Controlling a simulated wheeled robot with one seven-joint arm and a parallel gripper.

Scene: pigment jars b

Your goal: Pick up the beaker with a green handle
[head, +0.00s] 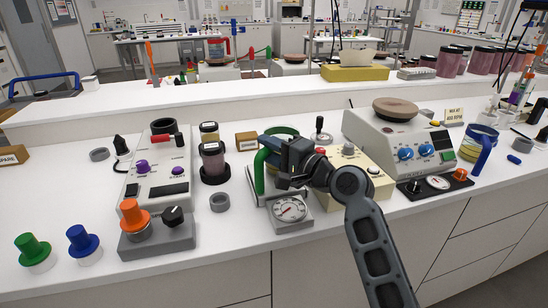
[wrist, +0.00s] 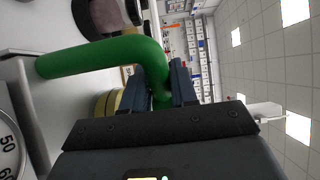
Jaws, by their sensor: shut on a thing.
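The beaker's green handle (head: 259,173) stands near the middle of the bench in the head view. A green rim (head: 283,131) shows behind my gripper (head: 272,150); the arm and gripper hide most of the beaker's body. In the wrist view the thick green handle (wrist: 100,57) bends and runs in between the two dark fingers of my gripper (wrist: 168,88). The gripper is shut on the handle near its upper bend. I cannot tell whether the beaker touches the surface below.
A dial gauge (head: 290,209) sits just in front of the handle. A pigment jar (head: 212,160) and a grey ring (head: 220,202) stand to the left. A cream device (head: 350,175) is close on the right. A blue-handled beaker (head: 482,145) stands farther right.

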